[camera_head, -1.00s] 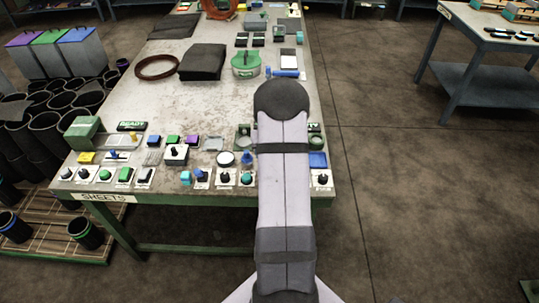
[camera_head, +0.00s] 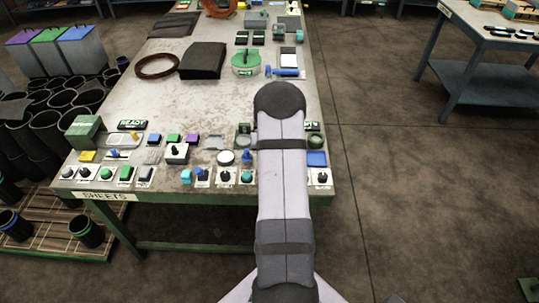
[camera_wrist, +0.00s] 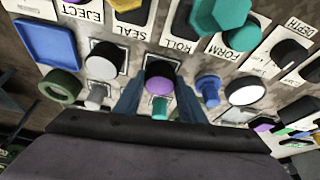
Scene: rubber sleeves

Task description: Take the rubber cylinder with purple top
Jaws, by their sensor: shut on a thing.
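In the wrist view, a short dark cylinder with a round purple top (camera_wrist: 159,84) sits between the two blue-grey fingers of my gripper (camera_wrist: 160,98). The gripper is shut on it, with one finger on each side. The cylinder's purple face points toward the camera, and a small teal piece (camera_wrist: 160,108) shows just below it. Whether the cylinder touches the panel behind it cannot be told. In the head view my arm covers the gripper and the cylinder.
Close around the fingers are a white round knob (camera_wrist: 101,66), a blue knob (camera_wrist: 208,88), a white-faced dial (camera_wrist: 246,92) and a green ring (camera_wrist: 61,87). A worn table (camera_head: 140,95) carries several controls at its front. Dark tubes (camera_head: 45,130) stand at the left.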

